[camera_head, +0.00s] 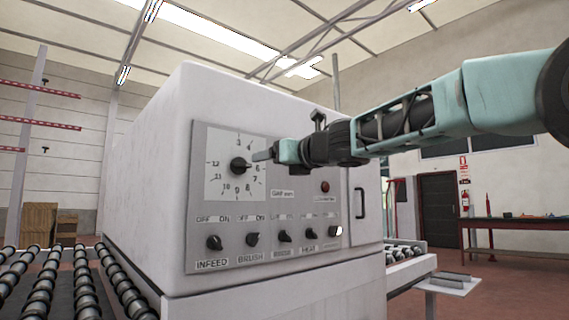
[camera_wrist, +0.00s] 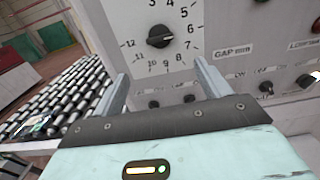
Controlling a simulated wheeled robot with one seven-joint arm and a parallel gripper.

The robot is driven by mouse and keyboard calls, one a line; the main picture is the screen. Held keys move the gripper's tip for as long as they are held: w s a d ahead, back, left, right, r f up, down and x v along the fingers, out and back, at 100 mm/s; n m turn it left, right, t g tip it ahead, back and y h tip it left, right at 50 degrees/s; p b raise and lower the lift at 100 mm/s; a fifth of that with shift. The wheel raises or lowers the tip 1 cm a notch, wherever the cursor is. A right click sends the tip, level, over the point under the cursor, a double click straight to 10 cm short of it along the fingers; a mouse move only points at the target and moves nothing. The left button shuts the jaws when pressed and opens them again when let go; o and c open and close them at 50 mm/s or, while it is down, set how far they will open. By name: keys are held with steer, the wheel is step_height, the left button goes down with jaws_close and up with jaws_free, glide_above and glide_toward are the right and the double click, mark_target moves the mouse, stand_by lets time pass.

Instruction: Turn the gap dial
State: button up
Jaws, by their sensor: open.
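The gap dial is a black knob (camera_head: 240,166) on a white numbered plate (camera_head: 224,190) at the upper left of the machine's front panel. A label reading "GAP mm" (camera_head: 283,193) is at its lower right. My gripper (camera_head: 262,156) is just right of the dial in the head view. I see no contact with the knob.
A row of switch knobs (camera_head: 253,239) runs below the dial, with labels such as INFEED and BRUSH. A red button (camera_head: 325,187) and a door handle (camera_head: 359,203) are to the right. Roller conveyors (camera_head: 75,290) lie at the left. A bench (camera_head: 515,222) stands far right.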

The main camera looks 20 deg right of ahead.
steer(key=shift+v, duration=1.4)
steer(key=s+a+f+m+g+h, duration=0.15)
steer(key=a+f+m, duration=0.25)
steer(key=f+m, duration=0.4)
steer(key=s+a+f+m+g+h, duration=0.15)
steer(key=a+f+m+g, duration=0.35)
steer(key=f, duration=0.6)
steer(key=s+a+f+m+g, duration=0.35)
steer(key=s+f+m, duration=0.75)
steer(key=s+f, duration=0.55)
steer(key=s+f+m+g+h, duration=0.1)
steer(key=s+f+m+g, duration=0.4)
steer(key=s, duration=0.4)
steer(key=s+f+m+g+h, duration=0.1)
steer(key=s+f+m+g, duration=0.15)
steer(key=s+f, duration=0.5)
step_height(320, 180, up, 16)
steer(key=s+p, duration=0.1)
steer(key=p, duration=1.4)
steer(key=shift+s+d+p, duration=0.15)
steer(key=shift+d+p, duration=0.25)
steer(key=shift+d, duration=0.05)
